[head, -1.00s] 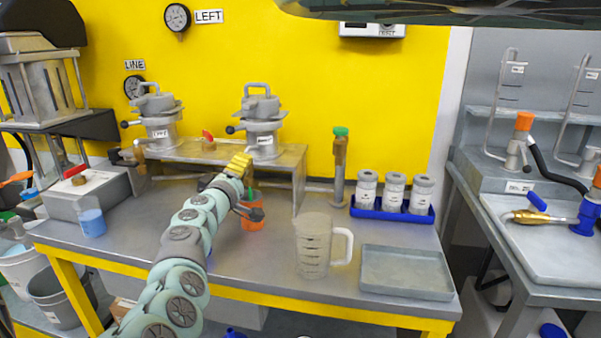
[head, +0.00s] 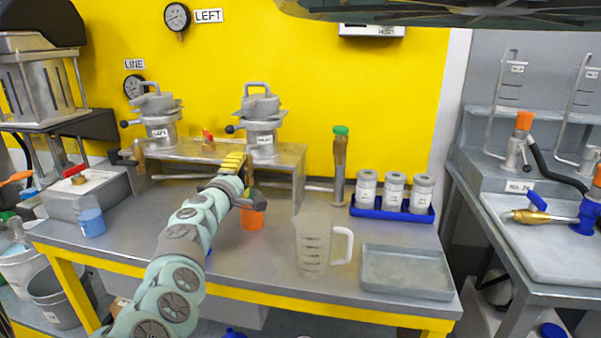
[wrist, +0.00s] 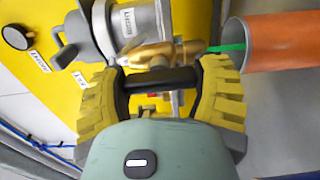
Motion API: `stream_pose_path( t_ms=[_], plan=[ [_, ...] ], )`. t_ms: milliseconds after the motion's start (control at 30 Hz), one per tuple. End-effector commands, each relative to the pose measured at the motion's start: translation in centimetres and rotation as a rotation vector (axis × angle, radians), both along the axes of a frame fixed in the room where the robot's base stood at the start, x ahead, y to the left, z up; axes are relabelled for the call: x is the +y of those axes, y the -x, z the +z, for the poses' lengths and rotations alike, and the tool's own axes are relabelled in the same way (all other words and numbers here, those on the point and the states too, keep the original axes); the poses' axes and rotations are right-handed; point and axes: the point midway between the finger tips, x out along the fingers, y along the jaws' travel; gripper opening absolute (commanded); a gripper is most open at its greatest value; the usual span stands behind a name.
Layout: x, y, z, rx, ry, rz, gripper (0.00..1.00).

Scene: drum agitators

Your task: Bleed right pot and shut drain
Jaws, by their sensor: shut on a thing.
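My gripper (head: 233,158) is below the front of the right pot (head: 260,136). In the wrist view its yellow fingers (wrist: 163,78) are shut on a black bar (wrist: 160,80), apparently the handle of the brass drain (wrist: 152,54). The right pot body also shows there (wrist: 132,25). A thin green strip (wrist: 228,47), apparently a stream, runs from the drain side into the mouth of an orange cup (wrist: 282,40). In the head view the orange cup (head: 252,218) stands on the bench below the drain, partly behind my gripper.
The left pot (head: 159,132) stands on the same metal stand (head: 290,160). A clear jug (head: 313,245), a grey tray (head: 405,273) and a blue rack of jars (head: 385,213) are to the right. A cup of blue liquid (head: 91,220) is at the left.

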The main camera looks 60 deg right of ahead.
Motion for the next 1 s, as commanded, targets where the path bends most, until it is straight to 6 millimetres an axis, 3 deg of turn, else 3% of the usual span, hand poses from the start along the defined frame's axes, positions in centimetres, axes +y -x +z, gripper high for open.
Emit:
stream_pose_path(
  t_ms=[100, 133, 400, 1000],
  plan=[
    [0.0, 0.0, 0.3, 0.002, 0.006, 0.000, 0.31],
    [0.0, 0.0, 0.3, 0.002, 0.006, 0.000, 0.71],
    [0.0, 0.0, 0.1, 0.000, 0.002, 0.000, 0.99],
    [1.0, 0.6, -0.1, 0.001, 0.006, -0.003, 1.00]
  ],
)
